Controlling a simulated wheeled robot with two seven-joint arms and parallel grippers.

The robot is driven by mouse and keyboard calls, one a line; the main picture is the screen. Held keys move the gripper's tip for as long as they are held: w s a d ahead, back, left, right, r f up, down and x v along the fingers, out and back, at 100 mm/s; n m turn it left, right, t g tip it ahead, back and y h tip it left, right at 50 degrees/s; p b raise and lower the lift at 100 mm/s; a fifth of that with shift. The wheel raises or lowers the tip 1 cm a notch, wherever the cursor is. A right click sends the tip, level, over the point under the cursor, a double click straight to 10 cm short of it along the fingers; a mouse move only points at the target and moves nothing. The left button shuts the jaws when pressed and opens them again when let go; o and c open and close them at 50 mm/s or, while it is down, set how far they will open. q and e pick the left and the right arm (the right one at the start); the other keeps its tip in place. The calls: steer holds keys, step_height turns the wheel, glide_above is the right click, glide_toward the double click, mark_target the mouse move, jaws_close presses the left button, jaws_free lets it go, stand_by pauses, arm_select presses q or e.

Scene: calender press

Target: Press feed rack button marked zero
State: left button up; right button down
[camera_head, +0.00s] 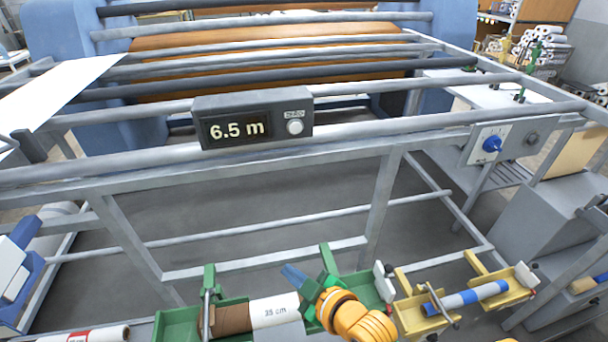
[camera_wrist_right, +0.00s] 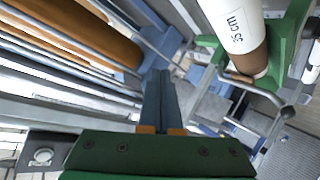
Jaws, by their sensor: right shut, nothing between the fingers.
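The zero button (camera_head: 295,127) is a round pale button under a small ZERO label. It sits at the right end of a dark display box (camera_head: 203,138) reading 6.5 m, mounted on the rack's front rail. In the right wrist view the button (camera_wrist_right: 42,155) shows at the lower left. My right gripper (camera_head: 290,273) is low in front of the rack, well below the button and apart from it. Its blue fingers are shut and empty; they show in the right wrist view (camera_wrist_right: 159,78). My left gripper is not in view.
Grey rails (camera_head: 150,158) cross in front of orange-brown rollers (camera_head: 270,50). A blue knob (camera_head: 492,144) sits on a panel at right. A 35 cm roll (camera_head: 274,310) lies in a green cradle (camera_head: 180,322) close to my gripper; a yellow cradle (camera_head: 412,315) stands to its right.

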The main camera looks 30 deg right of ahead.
mark_target(296, 128)
steer(key=w+r+n+t, duration=0.4)
steer(key=r+t, duration=0.3)
steer(key=r, duration=0.5)
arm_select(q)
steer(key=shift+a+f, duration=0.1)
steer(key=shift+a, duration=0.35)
arm_select(e)
steer(key=s+d+r+t+h, duration=0.1)
steer(key=d+r+t+h, duration=0.1)
steer(key=r, duration=0.3)
steer(key=s+d+r+t+h, duration=0.2)
steer(key=d+r+t, duration=0.1)
steer(key=r+t, duration=0.2)
steer(key=shift+d+r, duration=0.2)
steer(key=shift+r, duration=0.25)
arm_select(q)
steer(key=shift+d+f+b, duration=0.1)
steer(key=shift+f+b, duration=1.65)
arm_select(e)
steer(key=w+d, duration=0.2)
steer(key=w, duration=0.6)
steer(key=shift+w+d, duration=0.15)
steer(key=shift+w, duration=0.15)
steer(key=shift+w, duration=0.1)
